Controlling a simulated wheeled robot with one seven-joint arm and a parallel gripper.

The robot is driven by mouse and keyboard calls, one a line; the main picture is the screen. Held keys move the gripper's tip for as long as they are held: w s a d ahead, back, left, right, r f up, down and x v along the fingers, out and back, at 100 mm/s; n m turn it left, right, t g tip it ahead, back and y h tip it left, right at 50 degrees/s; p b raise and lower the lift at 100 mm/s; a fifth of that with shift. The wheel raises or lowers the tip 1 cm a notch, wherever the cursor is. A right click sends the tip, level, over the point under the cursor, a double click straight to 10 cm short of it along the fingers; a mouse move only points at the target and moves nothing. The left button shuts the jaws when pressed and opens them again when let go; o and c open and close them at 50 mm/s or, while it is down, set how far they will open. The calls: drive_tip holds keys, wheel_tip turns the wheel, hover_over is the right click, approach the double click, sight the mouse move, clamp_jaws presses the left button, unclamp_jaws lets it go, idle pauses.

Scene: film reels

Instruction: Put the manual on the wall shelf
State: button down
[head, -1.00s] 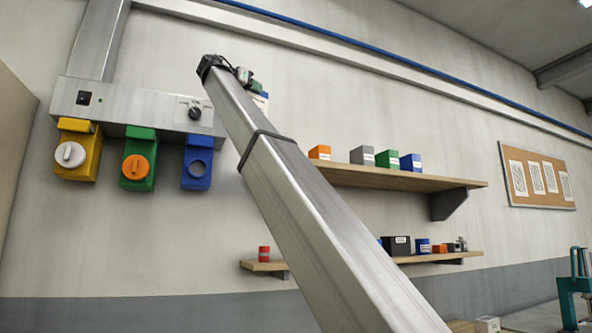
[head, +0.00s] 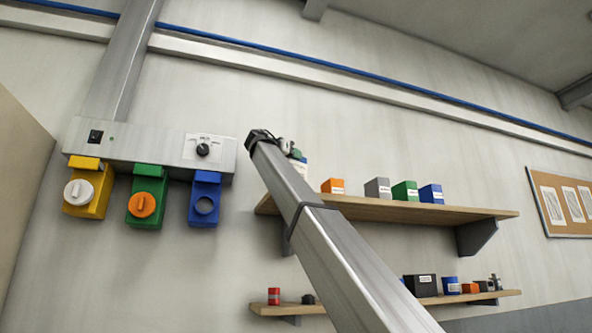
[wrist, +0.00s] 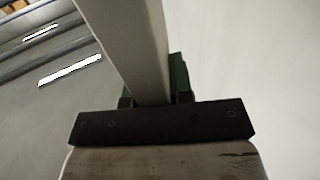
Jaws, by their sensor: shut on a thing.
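My gripper (head: 291,149) is at the far end of my arm, mostly hidden behind it in the head view. It is shut on a thin pale slab (wrist: 140,50), which I take to be the manual; it stands up between the fingers in the wrist view. In the head view only a small white and blue piece (head: 301,168) shows below the gripper. The upper wooden wall shelf (head: 400,210) is on a bracket. The gripper appears above its left end in the picture; the depth between them is unclear.
Orange, grey, green and blue boxes (head: 431,194) stand on the upper shelf; its left part looks bare. A lower shelf (head: 470,298) holds a red can (head: 273,296) and several small items. A metal wall panel (head: 150,150) with coloured units hangs left.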

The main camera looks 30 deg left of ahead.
drive_tip(key=shift+w+f, duration=0.25)
drive_tip(key=shift+f, duration=0.9)
drive_tip(key=shift+w+f, duration=0.2)
drive_tip(key=shift+f, duration=1)
drive_tip(key=c, duration=1)
unclamp_jaws()
drive_tip(key=v, duration=1.2)
drive_tip(key=shift+d, duration=0.1)
